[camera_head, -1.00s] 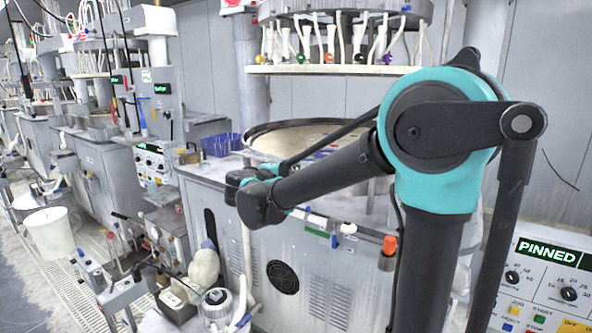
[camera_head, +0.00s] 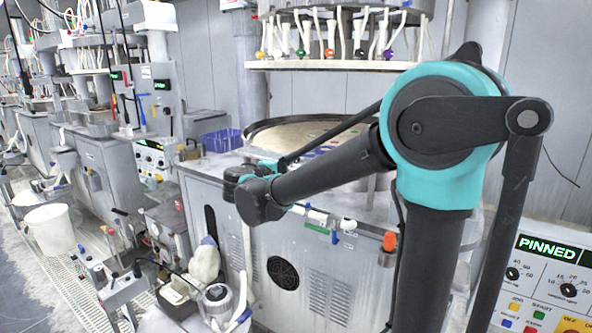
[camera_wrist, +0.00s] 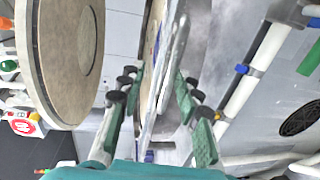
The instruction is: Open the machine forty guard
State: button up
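A grey polishing machine (camera_head: 345,283) stands in front of me in the head view. Its round platen (camera_head: 290,134) lies on top inside a raised rim. I cannot pick out a guard for certain. In the wrist view, my gripper (camera_wrist: 157,80) is open, with its two green-padded fingers apart. A pale, shiny rim or strip (camera_wrist: 166,85) shows between and beyond the fingers; I cannot tell whether they touch it. In the head view my arm reaches left across the machine's front, and the gripper is hidden behind the wrist.
An upper ring plate (camera_head: 330,65) with hanging hoses sits above the platen. A white pipe with coloured fittings (camera_head: 318,217) runs along the machine's front. A panel reading "PINNED" (camera_head: 546,247) stands at right. A white bucket (camera_head: 50,229) and other machines are at left.

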jog(key=v, duration=1.1)
jog(key=shift+s+a, duration=0.1)
jog(key=shift+s, duration=0.05)
jog(key=shift+c, duration=0.3)
